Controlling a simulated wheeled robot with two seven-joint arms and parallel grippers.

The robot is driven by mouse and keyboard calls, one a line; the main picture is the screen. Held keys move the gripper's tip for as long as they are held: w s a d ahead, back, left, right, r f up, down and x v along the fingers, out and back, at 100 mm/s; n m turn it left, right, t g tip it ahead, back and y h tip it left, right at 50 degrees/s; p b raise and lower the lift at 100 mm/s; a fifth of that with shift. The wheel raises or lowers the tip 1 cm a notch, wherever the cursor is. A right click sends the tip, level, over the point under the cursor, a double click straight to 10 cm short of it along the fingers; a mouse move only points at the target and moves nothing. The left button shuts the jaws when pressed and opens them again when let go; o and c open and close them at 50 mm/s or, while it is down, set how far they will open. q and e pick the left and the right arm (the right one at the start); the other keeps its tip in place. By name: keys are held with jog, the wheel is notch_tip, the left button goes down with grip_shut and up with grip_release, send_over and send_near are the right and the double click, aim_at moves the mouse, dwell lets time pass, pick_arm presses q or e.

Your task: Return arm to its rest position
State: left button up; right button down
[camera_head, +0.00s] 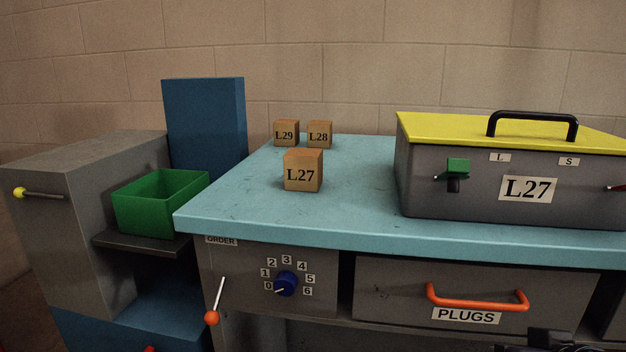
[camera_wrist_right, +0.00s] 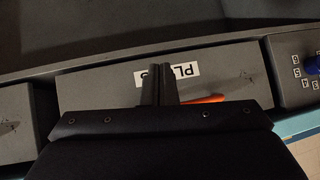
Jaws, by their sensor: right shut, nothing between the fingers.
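My right gripper (camera_wrist_right: 160,72) is shut and empty in the right wrist view. Its fingertips overlap the PLUGS label on the drawer front (camera_wrist_right: 105,90), and the gap to it cannot be judged. The drawer's orange handle (camera_wrist_right: 205,99) shows just beside the fingers, partly hidden by the gripper body. In the head view the PLUGS drawer (camera_head: 400,290) looks closed, with its handle (camera_head: 478,303) clear of any finger. A dark part of my right arm (camera_head: 550,342) shows at the bottom right edge. My left gripper is not in view.
A grey case with a yellow lid (camera_head: 590,130), labelled L27, stands on the blue bench top (camera_head: 350,205). Wooden blocks L27 (camera_head: 303,172), L29 (camera_head: 286,133) and L28 (camera_head: 320,134) stand left of it. A green bin (camera_head: 155,212) and a blue dial (camera_head: 286,284) are further left.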

jog(key=s+a+f+g+y, duration=0.2)
jog(key=s+a+f, duration=0.15)
jog(key=f, duration=0.35)
jog(key=s+a+f+g+y, duration=0.2)
jog(key=s+a+f+g, duration=0.1)
jog(key=s+f, duration=0.3)
notch_tip(320, 180, up, 35)
jog(key=w+p, duration=0.1)
jog(key=p, duration=3.5)
jog(key=shift+a, duration=0.2)
